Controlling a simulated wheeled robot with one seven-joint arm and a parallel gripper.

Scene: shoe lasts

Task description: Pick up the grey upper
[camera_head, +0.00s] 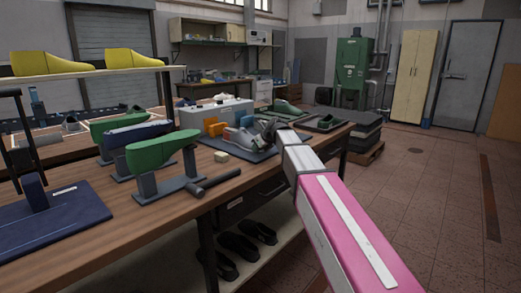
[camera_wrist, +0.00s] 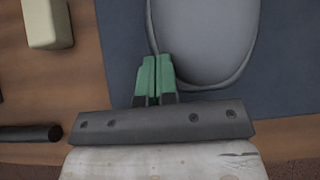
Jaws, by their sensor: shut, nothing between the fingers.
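The grey upper (camera_wrist: 205,40) lies on a dark blue mat (camera_wrist: 120,30) on the wooden bench. It is a smooth grey shape with a raised rim, cut off by the top of the wrist view. In the head view the grey upper (camera_head: 238,137) is small and partly crowded by other things near my arm's end. My gripper (camera_wrist: 157,60) has green fingertips, shut together and empty. The tips overlap the lower left rim of the upper in the wrist view; I cannot tell whether they touch it.
A cream block (camera_wrist: 47,22) and a dark handle (camera_wrist: 30,133) lie left of the mat. In the head view a green last (camera_head: 160,153) stands on a stand at the front, with a white box (camera_head: 215,112) and an orange block (camera_head: 216,129) behind. Floor at right is clear.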

